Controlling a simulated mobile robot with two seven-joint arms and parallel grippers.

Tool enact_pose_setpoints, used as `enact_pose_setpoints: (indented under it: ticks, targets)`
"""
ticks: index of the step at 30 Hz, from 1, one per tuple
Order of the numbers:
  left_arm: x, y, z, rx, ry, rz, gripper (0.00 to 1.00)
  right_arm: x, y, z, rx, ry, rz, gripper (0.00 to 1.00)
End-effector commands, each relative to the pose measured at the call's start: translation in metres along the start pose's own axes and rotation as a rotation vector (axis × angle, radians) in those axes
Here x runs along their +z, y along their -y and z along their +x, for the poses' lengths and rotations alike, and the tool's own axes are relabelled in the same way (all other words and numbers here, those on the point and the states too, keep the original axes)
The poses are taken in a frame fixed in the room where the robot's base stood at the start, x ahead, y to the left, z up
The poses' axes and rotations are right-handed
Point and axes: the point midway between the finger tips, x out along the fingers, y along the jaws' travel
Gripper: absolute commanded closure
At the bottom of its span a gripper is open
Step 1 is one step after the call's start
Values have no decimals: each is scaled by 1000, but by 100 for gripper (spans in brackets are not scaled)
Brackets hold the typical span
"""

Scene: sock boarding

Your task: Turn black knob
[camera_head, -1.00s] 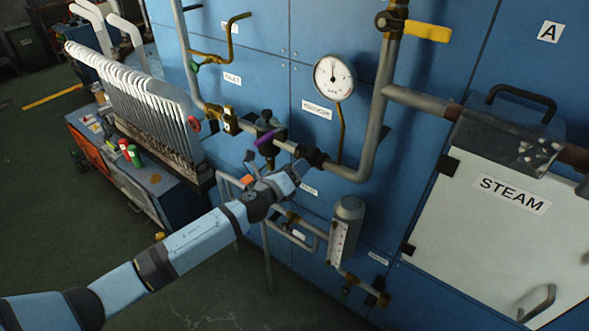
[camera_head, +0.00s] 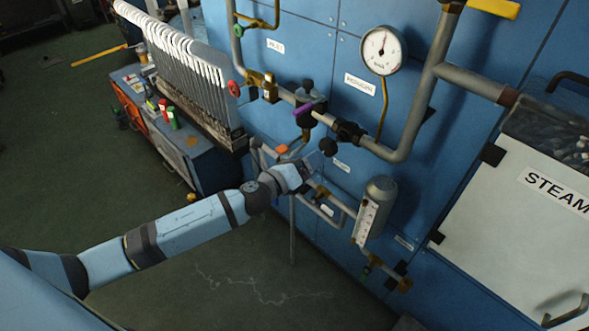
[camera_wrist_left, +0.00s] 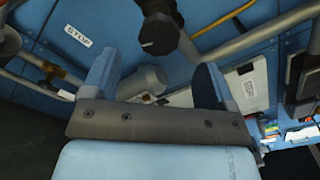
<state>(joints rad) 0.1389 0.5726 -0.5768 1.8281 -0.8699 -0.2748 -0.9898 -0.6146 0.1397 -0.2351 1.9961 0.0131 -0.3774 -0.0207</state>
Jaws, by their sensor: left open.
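A round black knob (camera_head: 328,147) sticks out from a dark valve body (camera_head: 348,132) on the grey pipe, left of the gauge's lower bend. The knob also shows in the left wrist view (camera_wrist_left: 158,36), at top centre. My left gripper (camera_head: 308,163) is just below and left of the knob in the head view, apart from it. In the left wrist view the two blue fingers (camera_wrist_left: 155,78) are spread, with nothing held between them. The knob appears beyond the fingertips. My right gripper is not in view.
A valve with a purple handle (camera_head: 311,105) is on the same pipe, left of the knob. A pressure gauge (camera_head: 381,51) is at upper right. A grey cylindrical flow meter (camera_head: 376,205) and pipes lie below. The floor (camera_head: 210,275) is clear.

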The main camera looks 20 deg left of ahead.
Motion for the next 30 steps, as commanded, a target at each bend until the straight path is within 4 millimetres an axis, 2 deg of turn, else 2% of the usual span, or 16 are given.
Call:
enact_pose_setpoints:
  ticks: [3,9,26,29,30]
  targets:
    - [-1,-1,-23,1,-1,1,20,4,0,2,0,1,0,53]
    - [0,-1,-41,1,1,0,20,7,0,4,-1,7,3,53]
    - [0,0,-44,2,0,-8,20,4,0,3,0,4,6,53]
    - [-8,2,-51,27,-10,-120,20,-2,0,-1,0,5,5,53]
    - [-15,3,-57,50,-16,-217,20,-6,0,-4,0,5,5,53]
